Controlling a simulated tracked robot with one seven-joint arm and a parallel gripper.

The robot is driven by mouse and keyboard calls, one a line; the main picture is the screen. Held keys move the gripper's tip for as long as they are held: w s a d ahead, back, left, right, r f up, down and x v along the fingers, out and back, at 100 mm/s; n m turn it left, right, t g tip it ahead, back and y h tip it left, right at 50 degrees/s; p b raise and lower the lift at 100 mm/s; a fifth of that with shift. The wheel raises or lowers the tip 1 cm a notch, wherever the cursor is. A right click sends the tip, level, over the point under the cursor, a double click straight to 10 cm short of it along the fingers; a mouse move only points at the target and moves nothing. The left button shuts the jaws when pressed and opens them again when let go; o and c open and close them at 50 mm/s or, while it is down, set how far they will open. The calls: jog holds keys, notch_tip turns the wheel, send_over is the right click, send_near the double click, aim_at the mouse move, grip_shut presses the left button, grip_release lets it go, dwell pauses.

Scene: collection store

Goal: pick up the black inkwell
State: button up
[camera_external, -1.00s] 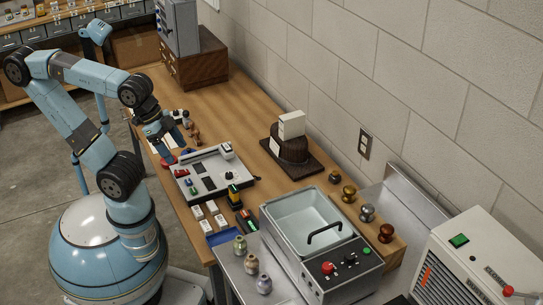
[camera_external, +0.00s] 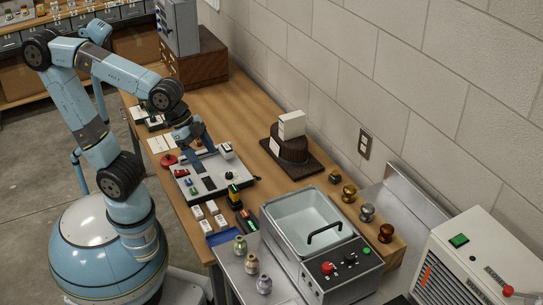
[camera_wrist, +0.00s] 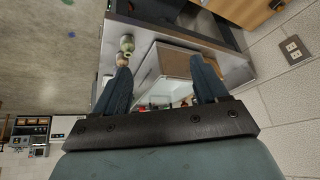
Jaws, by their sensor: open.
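My gripper (camera_external: 197,150) is over the back part of the grey tray (camera_external: 236,183) on the wooden table, pointing down. In the wrist view my gripper (camera_wrist: 161,66) has its two blue fingers wide apart with nothing held between them. The tray carries dark flat panels and several small coloured items. I cannot pick out the black inkwell for certain. Small dark things (camera_external: 154,121) lie at the table's far left. My gripper and arm hide part of the table behind them.
A metal basin (camera_external: 305,216) stands in front, with small jars (camera_external: 252,263) to its left and knobs (camera_external: 349,193) to its right. A dark stepped block (camera_external: 290,152) stands near the wall. White boxes (camera_external: 209,217) lie near the front edge.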

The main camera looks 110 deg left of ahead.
jog(key=w+a+f+m, duration=0.3)
jog(key=w+a+f, duration=0.25)
jog(key=w, duration=0.45)
jog(key=m+t+y, duration=0.1)
jog(key=m+y, duration=1)
jog(key=m, duration=0.6)
send_near(333, 176)
jog(key=s+d, duration=0.3)
jog(key=shift+d+r, duration=0.1)
jog(key=shift+r, duration=0.05)
jog(key=m, duration=0.1)
jog(key=w+a+m+t, duration=0.1)
jog(key=m, duration=0.1)
jog(key=shift+w+a, duration=0.1)
jog(key=shift+a, duration=0.2)
jog(key=x, duration=1.4)
jog(key=shift+r, duration=0.15)
jog(key=c, duration=1.1)
